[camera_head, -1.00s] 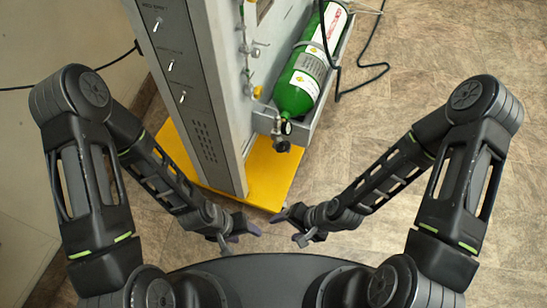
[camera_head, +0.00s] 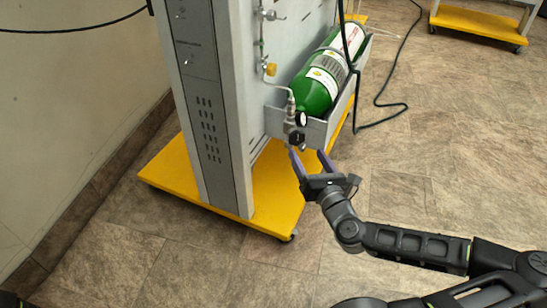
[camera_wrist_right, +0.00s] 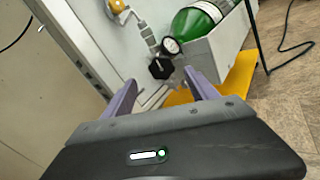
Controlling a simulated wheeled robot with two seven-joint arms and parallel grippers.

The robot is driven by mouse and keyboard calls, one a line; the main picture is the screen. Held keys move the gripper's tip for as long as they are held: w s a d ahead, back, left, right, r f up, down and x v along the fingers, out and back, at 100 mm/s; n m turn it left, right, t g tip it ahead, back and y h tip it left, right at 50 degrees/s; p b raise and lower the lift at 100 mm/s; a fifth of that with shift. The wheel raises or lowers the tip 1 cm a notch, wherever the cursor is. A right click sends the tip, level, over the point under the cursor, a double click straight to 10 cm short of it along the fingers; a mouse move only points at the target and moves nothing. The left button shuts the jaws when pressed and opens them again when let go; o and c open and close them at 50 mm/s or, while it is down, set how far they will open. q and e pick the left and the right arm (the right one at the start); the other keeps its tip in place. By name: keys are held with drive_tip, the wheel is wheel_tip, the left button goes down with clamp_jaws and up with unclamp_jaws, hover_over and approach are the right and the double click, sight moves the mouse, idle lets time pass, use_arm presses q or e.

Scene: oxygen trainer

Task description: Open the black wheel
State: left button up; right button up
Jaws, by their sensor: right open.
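The black wheel (camera_head: 296,137) is a small dark knob on the valve at the near end of the green oxygen cylinder (camera_head: 319,91). In the right wrist view the black wheel (camera_wrist_right: 161,68) shows ahead of the jaws, between the lines of the two fingers. A round gauge (camera_wrist_right: 171,46) sits just above and behind it. My right gripper (camera_head: 311,156) is open and empty, with its purple fingers just below and in front of the wheel. They appear apart from it, though the exact gap is hard to judge. My left gripper is not in view.
The cylinder lies in a grey tray (camera_head: 345,108) on the side of the tall grey cabinet (camera_head: 205,95). A yellow wheeled base (camera_head: 180,176) is under the cabinet. A black cable (camera_head: 381,122) hangs at the right. The floor in front is clear.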

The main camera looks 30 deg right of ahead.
sight(298, 138)
drive_tip(key=shift+d, duration=0.1)
drive_tip(key=b+x, duration=0.3)
drive_tip(key=x, duration=0.4)
drive_tip(key=shift+f, duration=0.15)
drive_tip(key=shift+w+d, duration=0.1)
drive_tip(key=shift+w, duration=0.25)
drive_tip(key=shift+c, duration=0.2)
drive_tip(key=c, duration=1.3)
